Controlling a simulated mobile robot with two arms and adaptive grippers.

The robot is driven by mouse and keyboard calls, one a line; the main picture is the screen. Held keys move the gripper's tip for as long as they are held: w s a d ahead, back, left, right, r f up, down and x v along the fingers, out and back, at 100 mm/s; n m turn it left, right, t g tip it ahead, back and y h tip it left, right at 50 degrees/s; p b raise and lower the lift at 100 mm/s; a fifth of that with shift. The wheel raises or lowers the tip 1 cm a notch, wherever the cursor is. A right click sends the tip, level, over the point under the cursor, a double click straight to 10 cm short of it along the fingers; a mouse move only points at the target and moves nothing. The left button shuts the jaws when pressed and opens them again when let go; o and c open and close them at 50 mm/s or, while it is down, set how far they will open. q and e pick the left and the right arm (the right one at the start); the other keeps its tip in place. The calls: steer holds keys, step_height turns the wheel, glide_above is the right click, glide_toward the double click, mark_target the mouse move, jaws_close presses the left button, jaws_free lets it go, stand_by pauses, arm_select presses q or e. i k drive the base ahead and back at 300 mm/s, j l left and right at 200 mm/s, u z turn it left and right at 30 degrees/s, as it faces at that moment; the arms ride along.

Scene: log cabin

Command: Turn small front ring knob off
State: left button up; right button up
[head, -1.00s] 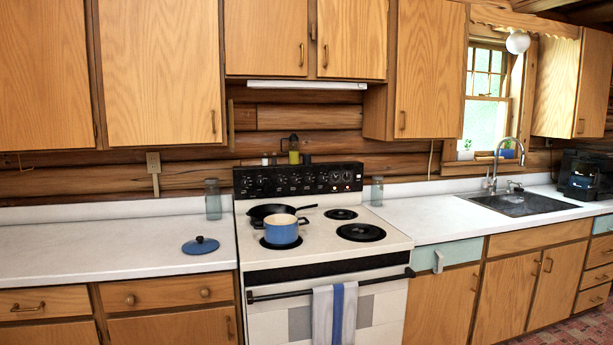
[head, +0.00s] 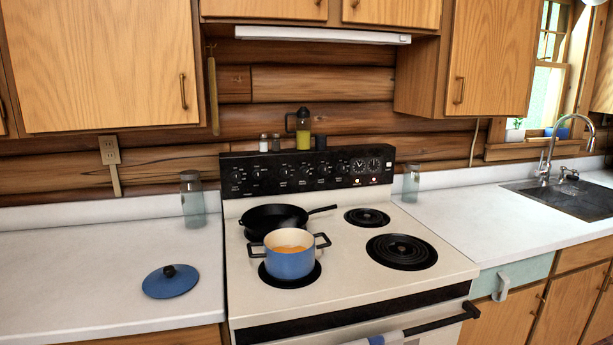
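The stove (head: 370,298) is in the middle of the head view. Its black control panel (head: 300,173) stands upright at the back, with a row of dark knobs (head: 284,172) and dials. I cannot read the labels to tell which knob is the small front ring's. Two small lights (head: 374,181) glow at the right of the panel. A blue pot (head: 290,264) with orange contents stands on the front left ring. A black skillet (head: 273,220) sits on the back left ring. The large front right ring (head: 401,252) and back right ring (head: 367,218) are bare. Neither gripper is in view.
A blue lid (head: 170,283) and a glass jar (head: 193,202) are on the left counter (head: 95,255). Another jar (head: 411,183) stands right of the panel. A bottle (head: 303,130) and shakers stand atop the panel. A range hood (head: 320,35) hangs above. A sink (head: 575,198) is at right.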

mark_target(304, 170)
steer(key=i+l, duration=0.2)
steer(key=l, duration=0.2)
steer(key=i+l, duration=0.25)
steer(key=l, duration=0.2)
steer(key=i+l, duration=0.2)
steer(key=l, duration=0.2)
steer(key=i+l, duration=0.25)
steer(key=l, duration=0.2)
steer(key=z, duration=0.05)
